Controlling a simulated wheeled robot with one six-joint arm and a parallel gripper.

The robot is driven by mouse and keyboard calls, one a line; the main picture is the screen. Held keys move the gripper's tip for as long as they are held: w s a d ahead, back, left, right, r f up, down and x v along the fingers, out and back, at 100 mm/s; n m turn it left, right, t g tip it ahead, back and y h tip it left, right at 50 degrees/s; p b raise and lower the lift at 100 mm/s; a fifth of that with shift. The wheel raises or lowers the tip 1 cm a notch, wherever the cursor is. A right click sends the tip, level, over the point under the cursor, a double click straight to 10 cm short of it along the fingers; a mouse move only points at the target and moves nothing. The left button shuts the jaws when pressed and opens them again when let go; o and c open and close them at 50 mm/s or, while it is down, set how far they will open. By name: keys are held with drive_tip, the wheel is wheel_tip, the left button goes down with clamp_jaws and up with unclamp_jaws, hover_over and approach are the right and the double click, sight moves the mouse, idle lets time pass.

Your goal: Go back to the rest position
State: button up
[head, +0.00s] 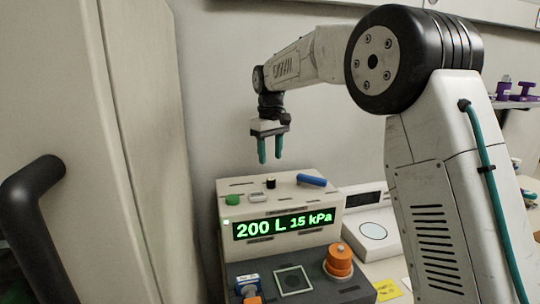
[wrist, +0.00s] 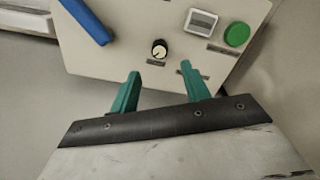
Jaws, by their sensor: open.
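My gripper (head: 270,150) hangs from my arm above the particle classifier's top panel, with its two teal fingers pointing down. The fingers are apart and nothing is between them. In the wrist view, my gripper (wrist: 158,82) shows open near a small black knob (wrist: 159,49), not touching it. The classifier (head: 290,187) is a cream box with a lit green display (head: 283,224) reading "200 L 15 kPa". Its top carries a green button (head: 232,200), the black knob (head: 270,183) and a blue handle-like piece (head: 312,181).
A tall pale cabinet with a black handle (head: 35,185) stands at left. An orange knob (head: 338,262) and a blue-and-orange connector (head: 248,286) sit on the classifier's lower front. A white scale-like device (head: 372,228) is to the right. The air around my gripper is clear.

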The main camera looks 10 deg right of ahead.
drive_tip(key=s+f, duration=0.1)
drive_tip(key=s+f+m, duration=0.1)
drive_tip(key=f, duration=0.1)
drive_tip(key=shift+s+d+g, duration=0.15)
drive_tip(key=shift+s+g, duration=0.05)
drive_tip(key=shift+g, duration=0.2)
drive_tip(key=s, duration=0.3)
drive_tip(key=shift+d+f, duration=0.2)
drive_tip(key=shift+d, duration=0.05)
drive_tip(key=s+d+m+t, duration=0.1)
drive_tip(key=s+d+m, duration=0.1)
drive_tip(key=s, duration=1.8)
drive_tip(key=s+d+m+t, duration=0.1)
drive_tip(key=s+d, duration=0.3)
drive_tip(key=s, duration=1.6)
drive_tip(key=shift+s+d+f+m, duration=0.3)
drive_tip(key=shift+d+m, duration=0.05)
drive_tip(key=shift+m, duration=0.25)
idle(2.2)
